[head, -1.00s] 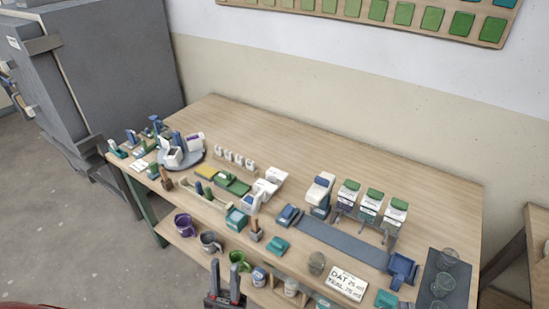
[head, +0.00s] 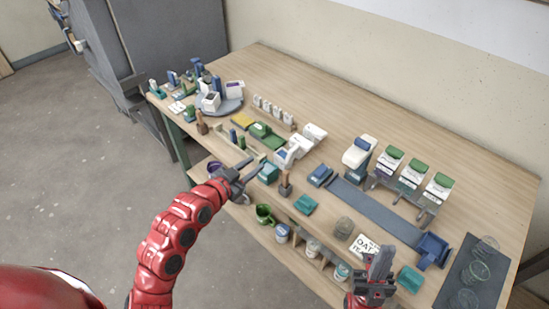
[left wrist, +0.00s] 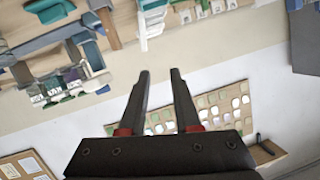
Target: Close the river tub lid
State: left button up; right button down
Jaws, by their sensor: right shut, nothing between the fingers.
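I cannot tell which container is the river tub; no readable label shows that name. Candidates on the bench are a blue box (head: 320,174), a teal box (head: 306,204), a blue open-topped box (head: 432,250) and a teal box (head: 411,279) at the front right. My left gripper (head: 251,168) is over the bench's front edge, near a small teal container (head: 268,174). In the left wrist view its fingers (left wrist: 160,80) are apart with nothing between them. My right gripper (head: 381,258) is shut and empty, pointing up in front of the sign.
Glasses stand on a dark mat (head: 463,284) at right. Mugs and jars (head: 282,233) sit below the front edge.

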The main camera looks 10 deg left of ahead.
pick_arm(q)
jog(key=s+f+m+g, duration=0.1)
jog(key=s+f+g, duration=0.1)
jog(key=p, duration=0.3)
send_near(288, 157)
jog(key=x, duration=0.9)
jog(key=shift+w+d+f, duration=0.1)
jog(key=shift+w, duration=0.1)
jog(key=shift+w+d+f, duration=0.15)
jog(key=shift+w+f, duration=0.05)
grip_shut()
